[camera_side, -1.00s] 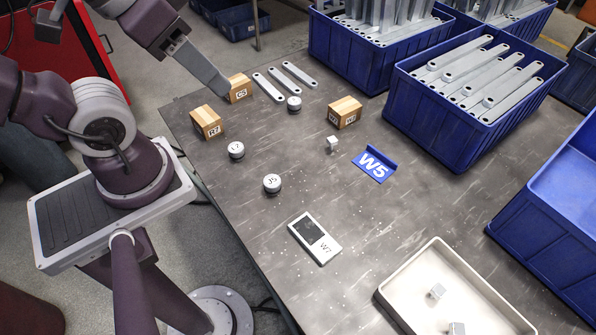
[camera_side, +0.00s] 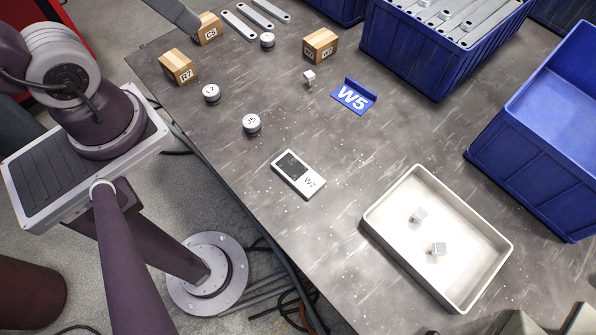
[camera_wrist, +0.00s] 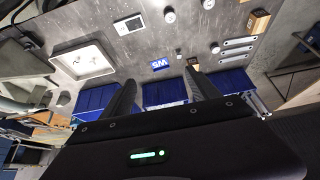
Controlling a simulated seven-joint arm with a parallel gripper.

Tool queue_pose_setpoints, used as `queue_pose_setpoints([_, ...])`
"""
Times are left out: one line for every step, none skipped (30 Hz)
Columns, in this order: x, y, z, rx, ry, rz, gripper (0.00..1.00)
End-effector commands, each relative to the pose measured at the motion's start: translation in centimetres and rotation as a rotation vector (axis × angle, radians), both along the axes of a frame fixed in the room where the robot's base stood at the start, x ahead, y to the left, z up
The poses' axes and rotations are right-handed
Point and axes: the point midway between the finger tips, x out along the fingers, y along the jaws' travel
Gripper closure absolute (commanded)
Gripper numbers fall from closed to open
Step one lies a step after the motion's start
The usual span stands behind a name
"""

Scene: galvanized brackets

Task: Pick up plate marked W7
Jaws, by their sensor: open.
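The plate marked W7 (camera_side: 298,174) lies flat on the dark table, left of the white tray. It is a pale rectangle with a dark panel at one end and its mark at the other. It also shows at the top of the wrist view (camera_wrist: 129,25). My gripper (camera_wrist: 161,76) is open, with nothing between its fingers in the wrist view. In the side view only a grey finger shows at the top left, near the C5 block and well away from the plate.
A blue W5 piece (camera_side: 353,97), marked discs (camera_side: 251,124), wooden blocks (camera_side: 320,45), a small metal cube (camera_side: 309,77) and slotted bars (camera_side: 255,14) lie beyond the plate. The white tray (camera_side: 373,221) holds two small cubes. Blue bins (camera_side: 420,62) stand at back right.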

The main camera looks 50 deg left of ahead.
Motion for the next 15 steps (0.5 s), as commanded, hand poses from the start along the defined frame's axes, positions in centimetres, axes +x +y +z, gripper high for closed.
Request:
queue_pose_setpoints([0.0, 0.0, 0.0, 0.0, 0.0, 0.0, 0.18])
queue_pose_setpoints([0.0, 0.0, 0.0, 0.0, 0.0, 0.0, 0.12])
queue_pose_setpoints([0.0, 0.0, 0.0, 0.0, 0.0, 0.0, 0.04])
queue_pose_setpoints([0.0, 0.0, 0.0, 0.0, 0.0, 0.0, 0.01])
queue_pose_setpoints([0.0, 0.0, 0.0, 0.0, 0.0, 0.0, 0.01])
queue_pose_setpoints([0.0, 0.0, 0.0, 0.0, 0.0, 0.0, 0.01])
queue_pose_setpoints([0.0, 0.0, 0.0, 0.0, 0.0, 0.0, 0.01])
queue_pose_setpoints([0.0, 0.0, 0.0, 0.0, 0.0, 0.0, 0.01])
queue_pose_setpoints([0.0, 0.0, 0.0, 0.0, 0.0, 0.0, 0.01])
queue_pose_setpoints([0.0, 0.0, 0.0, 0.0, 0.0, 0.0, 0.01])
queue_pose_setpoints([0.0, 0.0, 0.0, 0.0, 0.0, 0.0, 0.01])
queue_pose_setpoints([0.0, 0.0, 0.0, 0.0, 0.002, 0.001, 0.01])
queue_pose_setpoints([0.2, 0.0, 0.0, -0.004, 0.01, 0.003, 0.01])
queue_pose_setpoints([0.5, -0.1, 0.0, -0.009, 0.025, 0.009, 0.01])
queue_pose_setpoints([1.0, -0.2, -0.2, -0.023, 0.059, 0.02, 0.01])
